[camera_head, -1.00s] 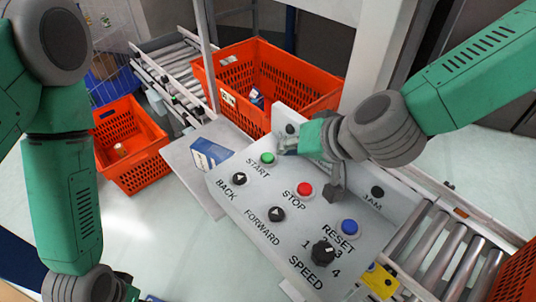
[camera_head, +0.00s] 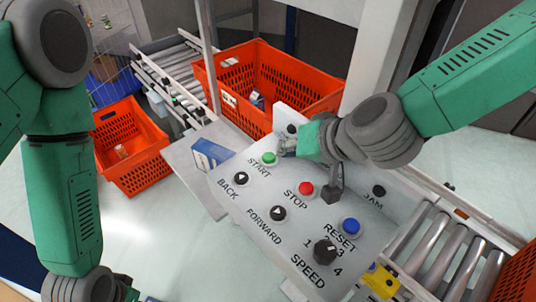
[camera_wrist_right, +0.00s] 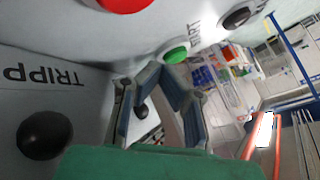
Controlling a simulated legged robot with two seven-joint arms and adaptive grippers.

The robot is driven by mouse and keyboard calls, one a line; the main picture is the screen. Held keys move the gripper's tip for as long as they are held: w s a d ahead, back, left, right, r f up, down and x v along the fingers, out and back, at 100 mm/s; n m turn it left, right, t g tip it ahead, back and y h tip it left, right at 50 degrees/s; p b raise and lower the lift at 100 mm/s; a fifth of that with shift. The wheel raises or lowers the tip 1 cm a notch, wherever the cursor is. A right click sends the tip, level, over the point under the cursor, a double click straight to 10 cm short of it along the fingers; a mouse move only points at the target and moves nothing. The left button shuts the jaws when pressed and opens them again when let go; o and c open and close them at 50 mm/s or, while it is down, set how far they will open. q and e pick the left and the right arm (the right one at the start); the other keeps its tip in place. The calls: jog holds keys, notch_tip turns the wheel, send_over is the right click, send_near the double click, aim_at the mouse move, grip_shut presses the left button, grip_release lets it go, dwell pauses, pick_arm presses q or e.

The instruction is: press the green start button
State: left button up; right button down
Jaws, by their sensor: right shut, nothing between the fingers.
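The green start button (camera_head: 269,158) sits at the upper left of the grey control panel (camera_head: 235,200), above the word START. In the right wrist view the green button (camera_wrist_right: 176,55) is just beyond my fingertips, slightly right of them. My right gripper (camera_head: 284,146) is just right of the button in the head view, with its fingers partly hidden by its own body. In the wrist view my right gripper (camera_wrist_right: 163,76) is shut and empty. I see a small gap to the button but cannot judge its depth. My left gripper is out of view below my left arm.
The red stop button (camera_head: 305,189), blue reset button (camera_head: 350,227), black back button (camera_head: 240,178), forward button (camera_head: 278,213) and speed knob (camera_head: 325,252) share the panel. An orange tote (camera_head: 310,88) stands behind it. A blue-and-white box (camera_head: 210,154) is beside the panel's left edge.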

aim_at(271, 155)
jog(key=shift+a+f+p, duration=0.2)
jog(key=shift+a+p, duration=0.1)
jog(key=shift+p, duration=0.1)
jog(key=shift+w+a+r+p, duration=0.35)
jog(key=shift+w+a+p, duration=0.15)
jog(key=shift+a, duration=0.15)
jog(key=shift+s+a+r, duration=0.1)
jog(key=shift+a+r, duration=0.1)
jog(key=shift+a, duration=0.3)
jog(key=shift+r, duration=0.15)
notch_tip(271, 155, up, 5)
jog(key=p, duration=0.5)
